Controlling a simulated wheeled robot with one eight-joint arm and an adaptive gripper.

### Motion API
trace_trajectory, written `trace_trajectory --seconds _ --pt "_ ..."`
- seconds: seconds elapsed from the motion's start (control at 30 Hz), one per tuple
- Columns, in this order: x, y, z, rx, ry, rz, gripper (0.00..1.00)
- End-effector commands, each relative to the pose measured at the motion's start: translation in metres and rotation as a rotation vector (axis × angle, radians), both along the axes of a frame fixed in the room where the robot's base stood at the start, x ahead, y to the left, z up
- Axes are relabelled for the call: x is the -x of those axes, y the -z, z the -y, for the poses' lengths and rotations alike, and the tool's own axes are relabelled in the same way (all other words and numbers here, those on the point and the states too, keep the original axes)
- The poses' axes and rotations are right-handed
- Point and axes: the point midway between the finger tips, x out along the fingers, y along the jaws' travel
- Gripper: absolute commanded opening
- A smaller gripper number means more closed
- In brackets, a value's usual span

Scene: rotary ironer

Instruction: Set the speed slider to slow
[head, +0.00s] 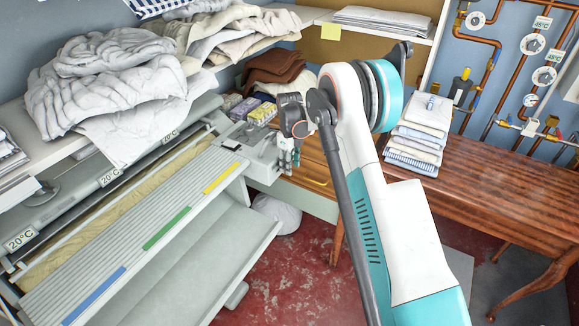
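The rotary ironer (130,215) fills the left side of the head view, with a long grey ribbed board marked by blue, green and yellow strips. Its control housing (254,156) is at the right end. A small black piece (230,149) shows on top near that end; I cannot tell whether it belongs to the speed slider. No slider setting can be read. My gripper (290,162) hangs at the right side of the housing, fingers pointing down.
Crumpled white laundry (105,85) lies on the shelf above the ironer. Coloured boxes (262,114) stand behind the housing. A wooden table (500,185) with folded cloths (415,145) is at the right. A white bag (277,213) sits on the red floor below.

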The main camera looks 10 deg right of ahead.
Motion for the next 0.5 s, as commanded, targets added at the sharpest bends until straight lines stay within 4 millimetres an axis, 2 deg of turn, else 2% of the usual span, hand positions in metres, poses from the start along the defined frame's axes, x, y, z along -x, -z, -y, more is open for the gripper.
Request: trace_trajectory --seconds 0.33,0.5 --pt "0.0001 0.0036 -0.0001 0.0 0.0 0.0 0.35" --pt "0.0 0.0035 0.0 0.0 0.0 0.0 0.0"
